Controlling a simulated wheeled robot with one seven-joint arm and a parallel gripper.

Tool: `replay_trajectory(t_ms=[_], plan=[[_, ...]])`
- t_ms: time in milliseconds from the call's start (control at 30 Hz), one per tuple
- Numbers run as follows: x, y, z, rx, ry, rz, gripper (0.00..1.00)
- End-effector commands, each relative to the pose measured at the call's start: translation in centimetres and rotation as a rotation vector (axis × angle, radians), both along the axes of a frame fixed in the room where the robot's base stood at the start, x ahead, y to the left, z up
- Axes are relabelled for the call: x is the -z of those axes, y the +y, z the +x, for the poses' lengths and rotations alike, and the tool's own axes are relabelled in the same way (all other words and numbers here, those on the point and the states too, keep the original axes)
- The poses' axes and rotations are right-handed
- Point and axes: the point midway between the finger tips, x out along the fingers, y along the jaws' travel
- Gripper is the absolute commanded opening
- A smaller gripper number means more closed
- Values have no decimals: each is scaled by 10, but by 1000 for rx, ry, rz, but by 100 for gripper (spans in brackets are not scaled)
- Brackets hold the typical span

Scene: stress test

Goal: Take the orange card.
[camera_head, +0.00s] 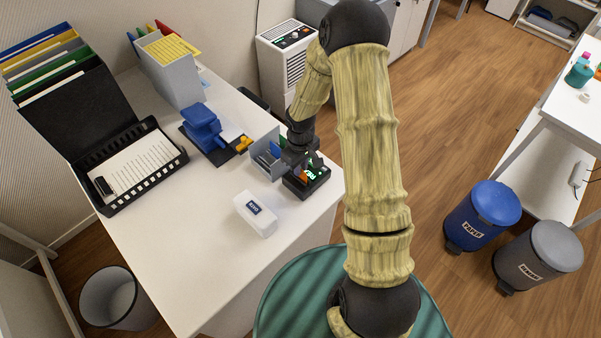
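My gripper (297,157) is at the right part of the white desk, pointing down over a small black device with green lights (318,180). A small orange piece, possibly the orange card (303,173), shows just under my gripper at the device. The gripper's fingers are dark and small here, and I cannot tell whether they are open, shut or touching the orange piece. My wrist hides part of this spot. A grey open holder (259,160) with blue items in it stands directly left of my gripper.
On the white desk (180,260) stand a white box (256,213), a blue device (203,128) with an orange-yellow piece beside it, a black paper tray (171,166) and file holders. The front of the desk is clear. A grey-white cabinet unit (290,60) stands behind the desk.

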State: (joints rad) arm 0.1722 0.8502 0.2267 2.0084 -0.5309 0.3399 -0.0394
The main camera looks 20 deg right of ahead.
Motion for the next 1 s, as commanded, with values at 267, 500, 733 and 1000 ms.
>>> replay_trajectory(t_ms=[267, 500, 733, 1000], plan=[[5, 0, 0, 0, 0, 0, 16], [5, 0, 0, 0, 0, 0, 3], [5, 0, 0, 0, 0, 0, 0], [-25, 0, 0, 2, -1, 0, 0]])
